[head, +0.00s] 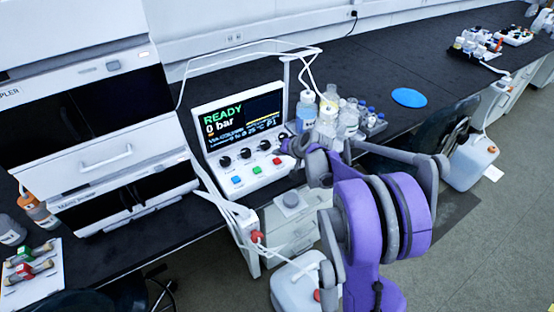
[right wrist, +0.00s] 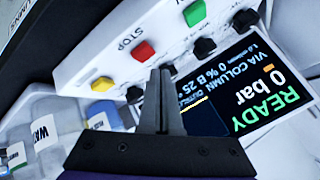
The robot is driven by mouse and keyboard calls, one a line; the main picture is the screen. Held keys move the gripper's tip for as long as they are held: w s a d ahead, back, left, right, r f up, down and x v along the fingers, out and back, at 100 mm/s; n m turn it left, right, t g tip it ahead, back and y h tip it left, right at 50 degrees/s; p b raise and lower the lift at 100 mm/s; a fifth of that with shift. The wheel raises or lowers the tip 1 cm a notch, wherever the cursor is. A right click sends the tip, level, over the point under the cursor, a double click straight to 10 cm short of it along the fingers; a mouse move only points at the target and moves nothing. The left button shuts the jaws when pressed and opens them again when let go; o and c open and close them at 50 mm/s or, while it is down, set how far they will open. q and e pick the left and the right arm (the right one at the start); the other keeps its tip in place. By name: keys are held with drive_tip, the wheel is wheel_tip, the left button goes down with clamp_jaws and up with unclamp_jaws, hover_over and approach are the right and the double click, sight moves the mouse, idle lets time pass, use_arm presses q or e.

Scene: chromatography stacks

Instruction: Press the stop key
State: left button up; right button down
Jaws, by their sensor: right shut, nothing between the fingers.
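The control box (head: 243,141) stands on the black bench, its screen reading READY, 0 bar. The red key marked STOP (right wrist: 144,51) sits on its sloped front, between a green key (right wrist: 194,13) and a yellow key (right wrist: 102,87). The red key also shows in the head view (head: 277,161). My right gripper (right wrist: 160,74) is shut and empty, its tips over the panel near the black knobs, apart from the red key in the picture. In the head view my right gripper (head: 286,146) is at the box's right end, hiding the yellow key. My left gripper is not in view.
Several bottles (head: 328,110) stand close to the box's right side. A blue disc (head: 409,97) lies on the bench beyond them. Black-fronted instrument modules (head: 125,205) stand at left. White tubing (head: 285,46) loops above the box.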

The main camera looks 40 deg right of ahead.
sight(278, 162)
drive_tip(key=shift+r+p, duration=1.3)
drive_tip(key=shift+r, duration=0.9)
drive_tip(key=shift+f, duration=0.1)
drive_tip(key=s+a+r+n+g+p, duration=0.1)
drive_tip(key=s+a+r+n+g, duration=0.15)
drive_tip(key=s+a, duration=0.7)
drive_tip(key=s+a+r+n+g+p, duration=0.15)
drive_tip(key=s+a+n, duration=0.4)
drive_tip(key=a, duration=0.75)
drive_tip(key=s+a+f+n, duration=0.1)
drive_tip(key=s+a, duration=0.3)
drive_tip(key=s, duration=0.8)
drive_tip(key=shift+f, duration=0.3)
drive_tip(key=shift+s+d, duration=0.1)
